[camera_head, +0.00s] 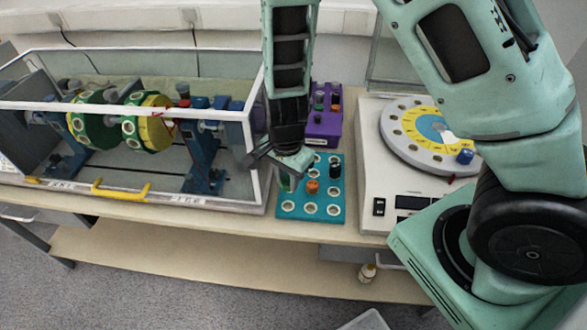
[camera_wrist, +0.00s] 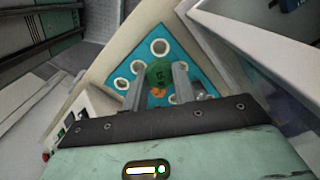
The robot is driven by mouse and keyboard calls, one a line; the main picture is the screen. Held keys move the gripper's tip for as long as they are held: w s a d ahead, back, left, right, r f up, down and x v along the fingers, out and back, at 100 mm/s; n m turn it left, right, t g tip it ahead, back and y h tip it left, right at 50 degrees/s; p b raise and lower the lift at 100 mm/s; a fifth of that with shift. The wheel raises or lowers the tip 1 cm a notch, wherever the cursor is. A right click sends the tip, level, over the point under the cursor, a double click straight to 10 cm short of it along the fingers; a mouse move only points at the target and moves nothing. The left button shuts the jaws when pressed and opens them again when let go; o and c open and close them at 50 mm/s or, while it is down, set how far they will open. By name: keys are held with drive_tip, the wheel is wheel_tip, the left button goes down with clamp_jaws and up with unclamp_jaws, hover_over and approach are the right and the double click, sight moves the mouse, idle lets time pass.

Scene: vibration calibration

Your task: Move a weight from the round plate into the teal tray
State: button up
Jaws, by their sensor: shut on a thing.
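My gripper (camera_head: 284,172) is shut on a green weight (camera_wrist: 158,73), which sits between the two fingers in the wrist view. The gripper is over the left part of the teal tray (camera_head: 295,212). Whether the green weight touches the tray or hangs just above it, I cannot tell. The tray has white-ringed holes; an orange weight (camera_head: 313,187) and a dark weight (camera_head: 335,163) stand in it. The tray also shows below the gripper in the wrist view (camera_wrist: 141,57). The round plate (camera_head: 394,147) lies to the right, with a blue weight (camera_head: 465,156) on its rim; my arm hides part of it.
A clear-walled case (camera_head: 257,115) with a rotor machine (camera_head: 150,125) stands close left of the tray. A purple rack (camera_head: 323,128) with small parts is behind the tray. A white balancing device (camera_head: 370,195) carries the plate. The table edge is just in front.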

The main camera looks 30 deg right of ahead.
drive_tip(key=shift+f+b, duration=2.85)
drive_tip(key=shift+f, duration=0.05)
drive_tip(key=shift+f+b, duration=0.7)
drive_tip(key=shift+f, duration=0.45)
drive_tip(key=o, duration=1)
wheel_tip(320, 180, up, 17)
drive_tip(key=p, duration=0.3)
drive_tip(key=shift+r, duration=0.2)
